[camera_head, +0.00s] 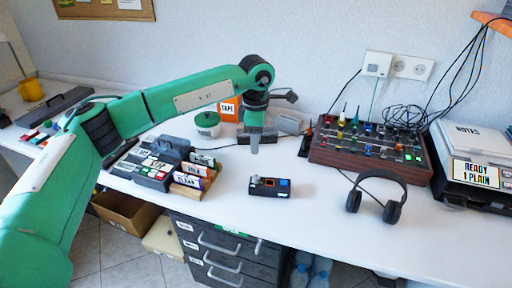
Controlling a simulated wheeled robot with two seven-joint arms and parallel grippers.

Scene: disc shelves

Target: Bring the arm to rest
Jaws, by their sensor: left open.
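My green left arm comes in from the left, bends at a dark joint above the white desk (330,222), and points its hand downward. My left gripper (256,142) is open and hangs over the back middle of the desk. I see nothing held between its fingers. A small black device (269,187) with an orange and a blue patch lies on the desk in front of it, apart from the gripper. My right gripper does not show.
Dark racks (150,172) with labelled cartridges stand left of the gripper, near a green-lidded jar (207,124). The front middle desk is clear.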

